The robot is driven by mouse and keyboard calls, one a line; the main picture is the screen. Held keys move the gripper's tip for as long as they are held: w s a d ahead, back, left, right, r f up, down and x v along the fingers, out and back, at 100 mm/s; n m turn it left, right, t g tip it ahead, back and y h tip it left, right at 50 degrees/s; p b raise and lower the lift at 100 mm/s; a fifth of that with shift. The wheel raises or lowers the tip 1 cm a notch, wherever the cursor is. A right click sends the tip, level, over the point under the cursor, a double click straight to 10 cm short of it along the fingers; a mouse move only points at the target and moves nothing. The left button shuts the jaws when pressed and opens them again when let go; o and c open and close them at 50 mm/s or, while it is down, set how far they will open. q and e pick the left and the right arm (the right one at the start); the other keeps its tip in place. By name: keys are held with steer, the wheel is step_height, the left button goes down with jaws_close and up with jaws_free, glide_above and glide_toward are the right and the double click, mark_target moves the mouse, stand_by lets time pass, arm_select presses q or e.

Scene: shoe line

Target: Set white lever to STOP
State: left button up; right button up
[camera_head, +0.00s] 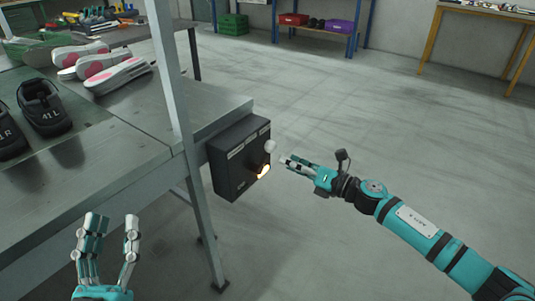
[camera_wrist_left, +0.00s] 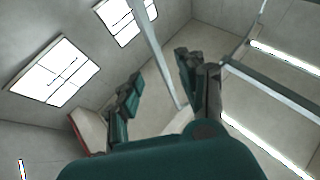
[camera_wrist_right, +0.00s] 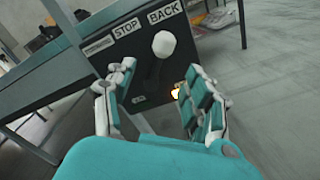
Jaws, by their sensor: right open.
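The lever has a white round knob (camera_head: 271,146) on a dark arm and stands out from a black control box (camera_head: 226,172) on the table's end. In the right wrist view the white knob (camera_wrist_right: 164,44) is below the BACK label (camera_wrist_right: 166,11), to the right of the STOP label (camera_wrist_right: 126,28), and the lever points roughly toward BACK. My right gripper (camera_head: 287,163) is open in front of the box, close to the knob. In its wrist view the lever shows between its spread fingers (camera_wrist_right: 160,75); I cannot see any contact. My left gripper (camera_head: 112,222) is open and empty, fingers up.
A third box label (camera_wrist_right: 98,46) is too small to read. An orange light (camera_head: 264,172) glows on the box. A metal table (camera_head: 120,150) with a grey post (camera_head: 172,80) holds shoes (camera_head: 42,107) and pink-marked soles (camera_head: 118,75). Floor on the right is clear.

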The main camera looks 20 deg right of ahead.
mark_target(268, 152)
arm_select(q)
steer(key=shift+s+a+r+t+h+b, duration=0.1)
steer(key=shift+s+r+t+h+b, duration=0.25)
steer(key=shift+s+r+t, duration=0.95)
arm_select(e)
steer(key=shift+x, duration=4.1)
arm_select(q)
steer(key=shift+w+r, duration=0.1)
steer(key=shift+w, duration=0.05)
arm_select(e)
steer(key=shift+f, duration=0.1)
jaws_close()
